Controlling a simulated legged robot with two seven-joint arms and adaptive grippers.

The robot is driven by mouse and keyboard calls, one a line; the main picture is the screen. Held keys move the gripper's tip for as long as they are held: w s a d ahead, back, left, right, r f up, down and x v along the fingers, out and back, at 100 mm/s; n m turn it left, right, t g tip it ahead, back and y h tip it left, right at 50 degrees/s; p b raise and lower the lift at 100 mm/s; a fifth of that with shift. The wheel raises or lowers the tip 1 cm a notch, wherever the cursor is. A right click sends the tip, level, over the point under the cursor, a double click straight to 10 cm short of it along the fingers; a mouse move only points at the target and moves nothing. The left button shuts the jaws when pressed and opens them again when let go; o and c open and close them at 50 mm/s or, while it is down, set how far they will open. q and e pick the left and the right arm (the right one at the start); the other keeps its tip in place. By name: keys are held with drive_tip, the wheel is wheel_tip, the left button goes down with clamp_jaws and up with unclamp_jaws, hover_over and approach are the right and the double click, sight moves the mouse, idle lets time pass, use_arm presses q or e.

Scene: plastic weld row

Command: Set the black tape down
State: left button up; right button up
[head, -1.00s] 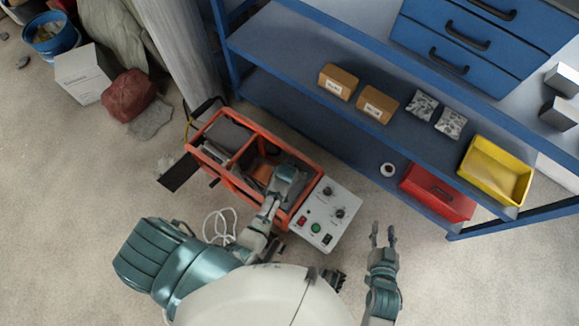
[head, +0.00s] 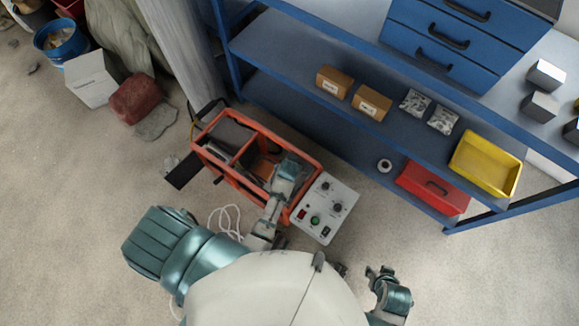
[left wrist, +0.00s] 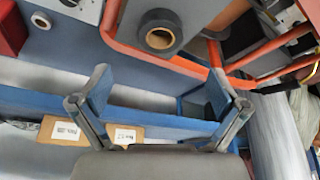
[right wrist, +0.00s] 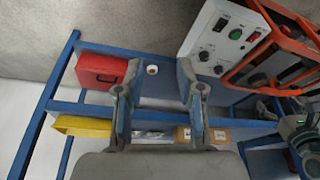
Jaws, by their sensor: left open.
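A black tape roll (left wrist: 160,32) with a pale core shows in the left wrist view, inside the outline of the orange frame (left wrist: 110,22). My left gripper (left wrist: 158,85) is open, with its fingers apart and the roll beyond them, not between them. In the head view my left gripper (head: 290,168) reaches over the orange-framed machine (head: 235,178); I cannot make out the black roll there. My right gripper (head: 381,274) is open and empty in front of the shelf, and its parted fingers also show in the right wrist view (right wrist: 158,75).
The machine's grey control panel (head: 325,208) sits at its right end. The blue shelf (head: 300,110) behind holds brown boxes (head: 352,93), a yellow bin (head: 485,165), a red case (head: 432,188) and a small pale roll (head: 384,165). Floor right of the panel is clear.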

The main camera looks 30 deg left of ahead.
use_arm(q)
drive_tip(key=s+a+r+m, duration=0.2)
drive_tip(key=s+a+r, duration=0.15)
drive_tip(key=s, duration=0.75)
drive_tip(key=s+d+r+m+g+h, duration=0.1)
drive_tip(key=s+r+m, duration=0.15)
drive_tip(key=s, duration=0.35)
drive_tip(key=s+d+r+m+g+h, duration=0.1)
drive_tip(key=s+d+r+m, duration=0.1)
drive_tip(key=s+r, duration=0.35)
drive_tip(key=s+f+p, duration=0.2)
drive_tip(key=f+p, duration=0.2)
drive_tip(key=f, duration=0.6)
drive_tip(key=s+a+f+p, duration=0.1)
drive_tip(key=f+p, duration=0.3)
drive_tip(key=f, duration=0.7)
drive_tip(key=shift+s+a+f+g, duration=0.2)
drive_tip(key=shift+s+f+g, duration=0.1)
drive_tip(key=shift+s, duration=0.3)
use_arm(e)
drive_tip(key=s+f+g, duration=0.1)
drive_tip(key=s+f, duration=0.1)
drive_tip(key=f, duration=0.7)
drive_tip(key=s+f, duration=0.3)
drive_tip(key=f, duration=0.7)
drive_tip(key=shift+f+g, duration=0.3)
drive_tip(key=shift+g, duration=0.1)
